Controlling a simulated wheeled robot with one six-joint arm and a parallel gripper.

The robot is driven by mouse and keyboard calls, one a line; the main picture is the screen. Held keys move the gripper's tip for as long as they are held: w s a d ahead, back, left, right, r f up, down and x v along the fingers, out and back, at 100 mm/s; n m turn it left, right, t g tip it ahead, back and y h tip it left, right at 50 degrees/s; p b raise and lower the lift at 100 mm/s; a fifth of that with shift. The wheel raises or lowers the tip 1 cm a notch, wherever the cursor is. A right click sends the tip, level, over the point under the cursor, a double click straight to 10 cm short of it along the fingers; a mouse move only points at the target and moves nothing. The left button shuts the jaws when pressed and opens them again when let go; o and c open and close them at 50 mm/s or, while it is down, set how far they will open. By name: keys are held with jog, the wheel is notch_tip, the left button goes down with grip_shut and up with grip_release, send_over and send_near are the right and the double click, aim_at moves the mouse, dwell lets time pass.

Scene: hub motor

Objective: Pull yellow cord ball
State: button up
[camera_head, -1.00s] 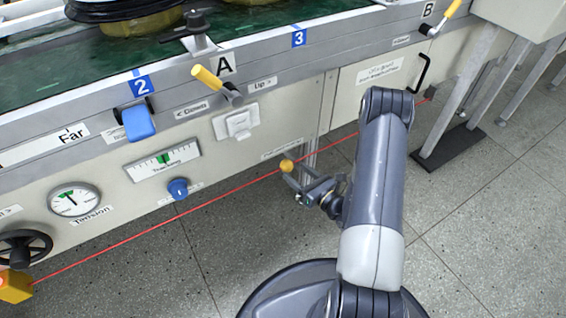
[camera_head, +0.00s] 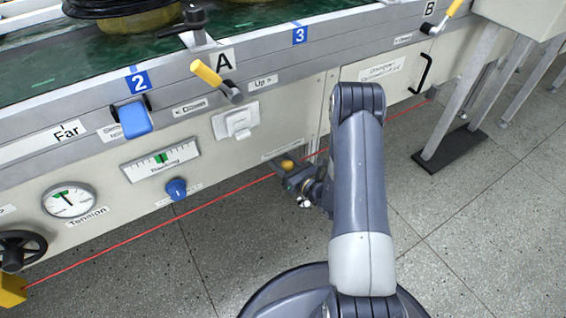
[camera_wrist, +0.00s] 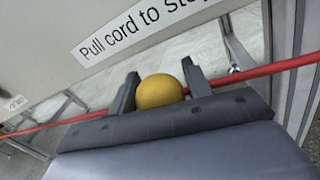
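The yellow ball (camera_head: 287,165) sits on the red cord (camera_head: 225,194) in front of the machine's lower panel. In the wrist view the ball (camera_wrist: 158,91) is between the two fingers of my gripper (camera_wrist: 160,92), near the palm. The red cord (camera_wrist: 260,70) runs across behind the fingers. In the head view my gripper (camera_head: 286,170) is at the ball, partly hidden by my own wrist.
A "Pull cord to stop" label (camera_wrist: 140,28) is on the panel behind the ball. A blue knob (camera_head: 177,189), a tension gauge (camera_head: 70,201) and a handwheel (camera_head: 18,250) are to the left. A yellow-handled crank (camera_head: 212,78) is above. The floor in front is clear.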

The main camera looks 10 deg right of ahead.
grip_shut()
jog(key=v, duration=0.4)
jog(key=shift+s+a, duration=0.25)
jog(key=shift+s, duration=0.15)
jog(key=shift+o, duration=1.6)
grip_release()
jog(key=shift+s+d, duration=0.1)
jog(key=p+v, duration=0.2)
jog(key=v, duration=0.8)
jog(key=shift+s+p, duration=0.3)
jog(key=shift+p, duration=0.1)
jog(key=shift+d, duration=0.1)
